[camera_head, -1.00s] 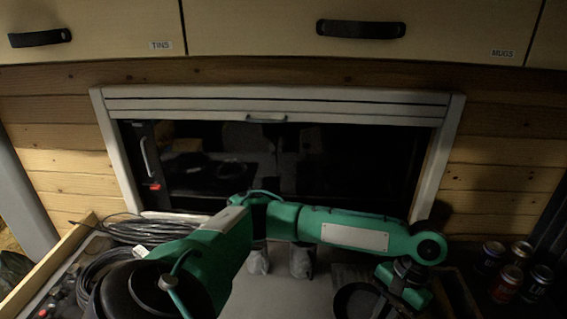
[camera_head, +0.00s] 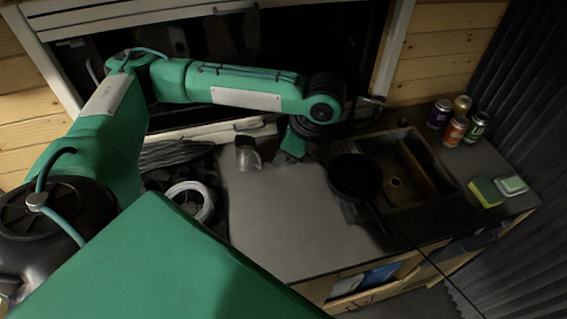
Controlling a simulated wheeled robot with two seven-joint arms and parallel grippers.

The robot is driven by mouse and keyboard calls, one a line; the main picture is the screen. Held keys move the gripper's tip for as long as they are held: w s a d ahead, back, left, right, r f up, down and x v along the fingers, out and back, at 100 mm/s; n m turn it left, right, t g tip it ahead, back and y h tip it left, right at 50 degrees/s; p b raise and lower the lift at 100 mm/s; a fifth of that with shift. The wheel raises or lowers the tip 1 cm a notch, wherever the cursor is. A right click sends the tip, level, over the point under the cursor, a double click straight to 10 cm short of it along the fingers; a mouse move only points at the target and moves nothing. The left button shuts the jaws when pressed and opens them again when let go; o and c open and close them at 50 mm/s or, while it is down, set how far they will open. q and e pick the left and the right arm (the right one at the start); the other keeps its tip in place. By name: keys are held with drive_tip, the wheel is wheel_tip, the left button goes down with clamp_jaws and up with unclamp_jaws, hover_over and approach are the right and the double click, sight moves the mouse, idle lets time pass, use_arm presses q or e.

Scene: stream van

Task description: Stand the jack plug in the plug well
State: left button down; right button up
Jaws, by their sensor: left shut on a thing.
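My left gripper (camera_head: 285,157) points down over the back of the grey counter, right of a clear glass or jar (camera_head: 247,155). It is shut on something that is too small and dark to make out. I cannot pick out the jack plug or the plug well for certain in this view. A large green part of my own body fills the lower left foreground and hides the front left of the counter. My right gripper is not in view.
A black pan (camera_head: 355,176) stands right of the gripper, beside a dark sink (camera_head: 420,170). Several cans (camera_head: 457,130), a yellow-green sponge (camera_head: 486,192) and a soap dish (camera_head: 511,186) are further right. A white cable coil (camera_head: 190,203) lies left. The middle counter (camera_head: 285,215) is clear.

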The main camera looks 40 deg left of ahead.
use_arm(q)
drive_tip(key=m, duration=0.1)
hover_over(275, 205)
drive_tip(key=d, duration=0.2)
wheel_tip(275, 205, down, 8)
drive_tip(key=r, duration=0.1)
drive_tip(key=f, duration=0.7)
drive_tip(key=shift+w+a+f+b, duration=0.15)
drive_tip(key=shift+w+a+b, duration=0.05)
drive_tip(key=shift+w+b, duration=0.1)
drive_tip(key=shift+f+t, duration=0.3)
drive_tip(key=shift+f, duration=0.35)
drive_tip(key=shift+f+p, duration=0.4)
drive_tip(key=shift+f, duration=1.55)
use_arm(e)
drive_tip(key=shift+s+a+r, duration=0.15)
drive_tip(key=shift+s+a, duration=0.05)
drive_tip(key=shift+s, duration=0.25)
use_arm(q)
drive_tip(key=shift+f, duration=0.1)
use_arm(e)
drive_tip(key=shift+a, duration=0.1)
use_arm(q)
drive_tip(key=c, duration=1.4)
unclamp_jaws()
drive_tip(key=shift+c, duration=0.2)
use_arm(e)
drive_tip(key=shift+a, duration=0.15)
